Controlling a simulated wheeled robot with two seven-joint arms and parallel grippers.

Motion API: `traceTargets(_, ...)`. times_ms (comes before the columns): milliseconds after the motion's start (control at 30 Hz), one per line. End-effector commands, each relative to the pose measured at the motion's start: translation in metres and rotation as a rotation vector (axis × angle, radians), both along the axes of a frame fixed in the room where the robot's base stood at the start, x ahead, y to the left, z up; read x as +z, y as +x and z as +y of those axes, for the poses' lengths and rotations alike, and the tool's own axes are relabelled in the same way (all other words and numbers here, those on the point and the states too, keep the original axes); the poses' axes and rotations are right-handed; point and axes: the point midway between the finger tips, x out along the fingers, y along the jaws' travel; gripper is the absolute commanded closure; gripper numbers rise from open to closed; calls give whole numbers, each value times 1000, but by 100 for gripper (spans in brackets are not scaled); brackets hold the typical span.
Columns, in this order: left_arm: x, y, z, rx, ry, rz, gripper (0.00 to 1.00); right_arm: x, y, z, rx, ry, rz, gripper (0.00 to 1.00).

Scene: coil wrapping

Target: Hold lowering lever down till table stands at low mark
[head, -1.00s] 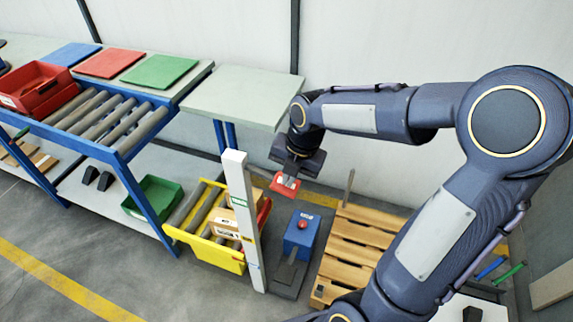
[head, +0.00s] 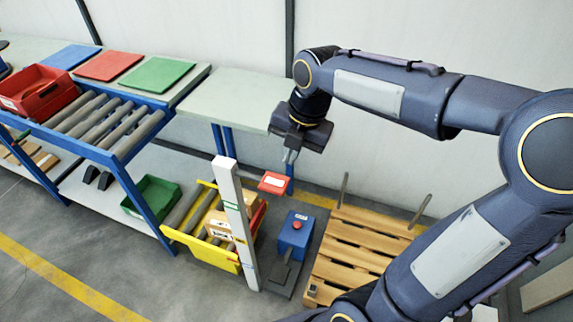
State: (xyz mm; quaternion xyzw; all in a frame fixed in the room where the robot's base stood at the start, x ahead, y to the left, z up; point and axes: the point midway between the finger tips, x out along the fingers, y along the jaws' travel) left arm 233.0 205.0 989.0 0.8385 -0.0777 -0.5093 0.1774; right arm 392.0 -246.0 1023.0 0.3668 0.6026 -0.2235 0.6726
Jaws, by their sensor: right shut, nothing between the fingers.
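A red lever plate with a white label (head: 273,183) shows right of a pale upright post (head: 236,225). I take it for the lowering lever; its mount is hidden. My right gripper (head: 289,157) is shut and empty, pointing down above the plate with a visible gap. The yellow lift table (head: 205,252) with grey rollers stands low, left of the post, carrying a cardboard box (head: 217,224). The post has small coloured marks, one green near its upper part. The post covers part of the table's right end, so its level against the marks is hard to read. My left gripper is not in view.
A blue box with a red button (head: 296,232) stands on the floor right of the post. A wooden pallet with upright stakes (head: 345,245) lies further right. A roller bench (head: 110,122) with a red bin (head: 40,95) and a pale worktop (head: 232,98) stand behind and left.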

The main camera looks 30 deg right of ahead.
Motion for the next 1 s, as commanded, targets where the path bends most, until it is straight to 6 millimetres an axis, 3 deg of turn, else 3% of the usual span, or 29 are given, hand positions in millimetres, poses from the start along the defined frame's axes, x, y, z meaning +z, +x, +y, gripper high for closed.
traceTargets(200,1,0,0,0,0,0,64,18,-4,-3,2,0,-1,100)
traceTargets(767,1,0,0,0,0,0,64,19,-4,-3,-1,0,-1,100)
traceTargets(867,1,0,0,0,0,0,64,20,-9,-3,-60,15,-2,100)
traceTargets(1000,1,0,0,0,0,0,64,20,-33,-1,-343,97,6,100)
